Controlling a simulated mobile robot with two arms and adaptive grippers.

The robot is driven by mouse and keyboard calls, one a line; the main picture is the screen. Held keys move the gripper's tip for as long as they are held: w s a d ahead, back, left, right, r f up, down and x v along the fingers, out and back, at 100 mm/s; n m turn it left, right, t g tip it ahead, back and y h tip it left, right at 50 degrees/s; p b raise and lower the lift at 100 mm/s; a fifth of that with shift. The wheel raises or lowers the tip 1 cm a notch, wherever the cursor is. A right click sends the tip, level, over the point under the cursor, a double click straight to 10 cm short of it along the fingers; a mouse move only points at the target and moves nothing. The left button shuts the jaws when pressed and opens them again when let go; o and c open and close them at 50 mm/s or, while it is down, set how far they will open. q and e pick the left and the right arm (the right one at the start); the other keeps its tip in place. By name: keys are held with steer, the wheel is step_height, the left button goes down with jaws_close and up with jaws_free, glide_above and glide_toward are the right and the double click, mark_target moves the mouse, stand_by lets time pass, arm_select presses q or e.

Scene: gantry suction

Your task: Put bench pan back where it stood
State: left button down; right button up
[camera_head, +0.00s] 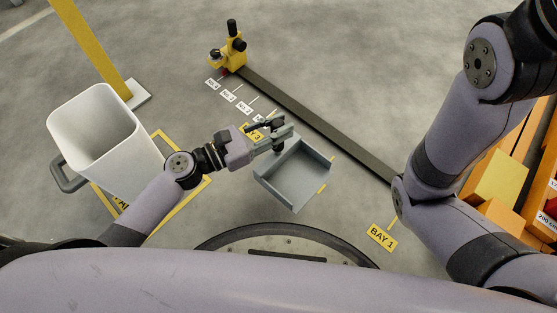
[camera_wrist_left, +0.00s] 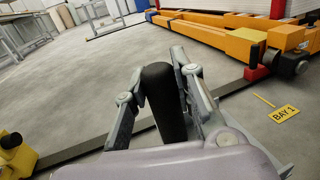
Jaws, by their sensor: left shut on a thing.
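The bench pan (camera_head: 291,178) is a shallow grey open tray, empty inside, in the middle of the head view. My left gripper (camera_head: 278,139) is at the pan's far edge, shut on its upright black handle. In the left wrist view the black handle (camera_wrist_left: 164,100) stands between the fingers. Yellow marks (camera_head: 322,188) show on the floor at the pan's right side, and a yellow bay label (camera_head: 252,129) lies behind the gripper. I cannot tell whether the pan touches the floor. My right gripper is not in view; only the right arm shows.
A white bin (camera_head: 140,155) with a grey handle stands left, over a yellow floor outline. A dark floor rail (camera_head: 310,122) runs behind the pan from a yellow device (camera_head: 233,52). An orange frame (camera_head: 510,150) is at right. Floor near the BAY 1 label (camera_head: 382,238) is clear.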

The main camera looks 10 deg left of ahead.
arm_select(q)
steer(key=b, duration=0.8)
glide_toward(293, 146)
steer(key=x, duration=0.5)
steer(key=shift+w+d, duration=0.1)
steer(key=shift+f, duration=0.2)
steer(key=c, duration=1.3)
jaws_free()
steer(key=shift+c, duration=0.2)
steer(key=shift+r, duration=0.15)
steer(key=p+v, duration=0.4)
steer(key=v, duration=0.8)
